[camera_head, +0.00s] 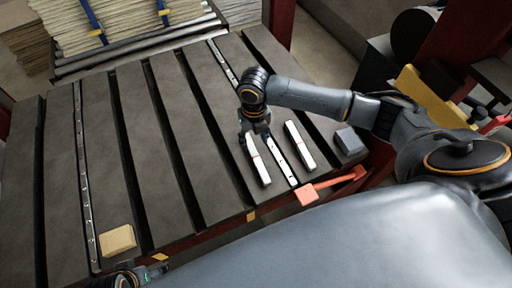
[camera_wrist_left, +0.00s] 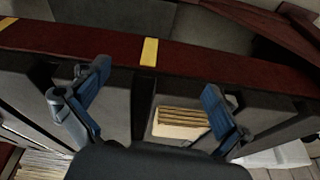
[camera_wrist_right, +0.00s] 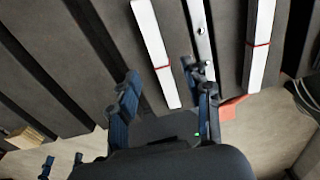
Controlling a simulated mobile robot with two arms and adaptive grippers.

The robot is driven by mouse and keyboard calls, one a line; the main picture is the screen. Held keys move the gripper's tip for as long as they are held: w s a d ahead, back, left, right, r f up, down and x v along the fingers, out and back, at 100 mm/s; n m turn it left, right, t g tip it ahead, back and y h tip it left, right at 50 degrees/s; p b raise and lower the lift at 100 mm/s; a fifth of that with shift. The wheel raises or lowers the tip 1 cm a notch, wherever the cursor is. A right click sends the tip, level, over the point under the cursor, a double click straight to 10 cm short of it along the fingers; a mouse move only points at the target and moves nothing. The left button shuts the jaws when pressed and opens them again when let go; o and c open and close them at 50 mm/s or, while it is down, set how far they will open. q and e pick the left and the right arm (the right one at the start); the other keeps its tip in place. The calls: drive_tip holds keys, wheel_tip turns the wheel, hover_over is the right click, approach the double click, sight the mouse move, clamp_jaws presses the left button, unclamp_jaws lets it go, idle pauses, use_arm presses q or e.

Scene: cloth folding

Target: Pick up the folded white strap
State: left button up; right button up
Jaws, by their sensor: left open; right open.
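Two narrow white folded straps, each with a red band around its middle, lie on the dark slatted table. The left strap (camera_head: 259,165) is close to my right gripper (camera_head: 256,138), which hangs over its far end, open. The right strap (camera_head: 300,146) lies a little to the right, apart from the gripper. In the right wrist view, the left strap (camera_wrist_right: 152,45) runs between the lines of my open fingers (camera_wrist_right: 168,88), and the other strap (camera_wrist_right: 258,50) is off to the right. My left gripper (camera_wrist_left: 156,82) is open and empty near the table's front edge, mostly cut off in the head view.
A tan block (camera_head: 118,240) sits at the table's front left. A perforated metal strip (camera_head: 281,160) lies between the straps. A grey block (camera_head: 349,141) and an orange-red tool (camera_head: 330,186) are at the right edge. Stacked cloth (camera_head: 125,20) stands behind. The middle slats are clear.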

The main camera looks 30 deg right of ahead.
sight(254, 152)
drive_tip(key=shift+a+f, duration=0.1)
drive_tip(key=shift+f, duration=0.75)
wheel_tip(254, 152, down, 4)
drive_tip(key=shift+f+b, duration=0.15)
drive_tip(key=shift+b, duration=0.8)
use_arm(q)
drive_tip(key=v, duration=0.7)
drive_tip(key=shift+w, duration=0.15)
drive_tip(key=shift+a+r, duration=0.15)
use_arm(e)
clamp_jaws()
